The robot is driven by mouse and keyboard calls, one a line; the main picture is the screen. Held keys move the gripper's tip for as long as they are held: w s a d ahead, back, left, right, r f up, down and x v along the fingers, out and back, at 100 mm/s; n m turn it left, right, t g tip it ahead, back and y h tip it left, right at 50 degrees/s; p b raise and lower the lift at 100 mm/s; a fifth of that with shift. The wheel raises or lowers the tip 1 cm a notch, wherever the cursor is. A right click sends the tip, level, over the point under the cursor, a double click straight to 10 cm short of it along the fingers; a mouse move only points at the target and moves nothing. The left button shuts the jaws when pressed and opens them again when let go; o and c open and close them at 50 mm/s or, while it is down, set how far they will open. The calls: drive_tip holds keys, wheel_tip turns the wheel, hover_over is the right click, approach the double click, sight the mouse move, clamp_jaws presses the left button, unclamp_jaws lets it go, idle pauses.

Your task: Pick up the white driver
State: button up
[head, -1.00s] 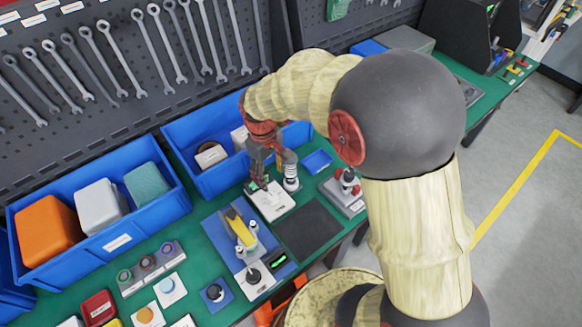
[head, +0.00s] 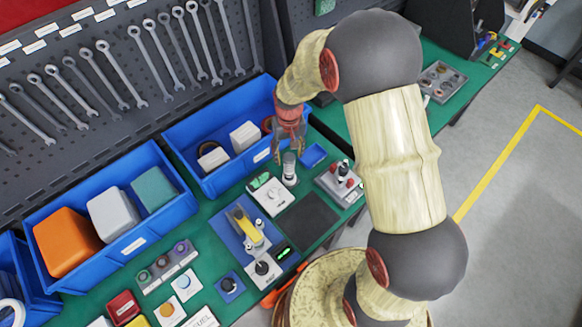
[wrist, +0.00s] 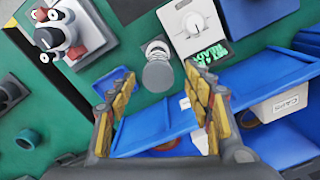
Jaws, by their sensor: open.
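A short, upright grey-white cylinder (head: 289,168) stands on the green bench, just right of a white device. It is the likeliest white driver, but I cannot tell for sure. In the wrist view it shows as a round grey top (wrist: 157,74) with a ribbed white part behind. My gripper (head: 290,152) is above it, pointing down, with its fingers apart and nothing between them. In the wrist view the cylinder appears between and just beyond the open fingertips (wrist: 163,76).
A white device (head: 270,195) with a dial stands close left of the cylinder. A blue bin (head: 205,130) with boxes is behind, and a small blue tray (head: 313,155) is to the right. A grey stand (head: 338,186) with red, black and white knobs is front right.

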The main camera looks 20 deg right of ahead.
sight(289, 163)
drive_tip(key=f, duration=0.7)
drive_tip(key=shift+w+d, duration=0.15)
drive_tip(key=shift+w, duration=0.05)
drive_tip(key=shift+c, duration=0.4)
clamp_jaws()
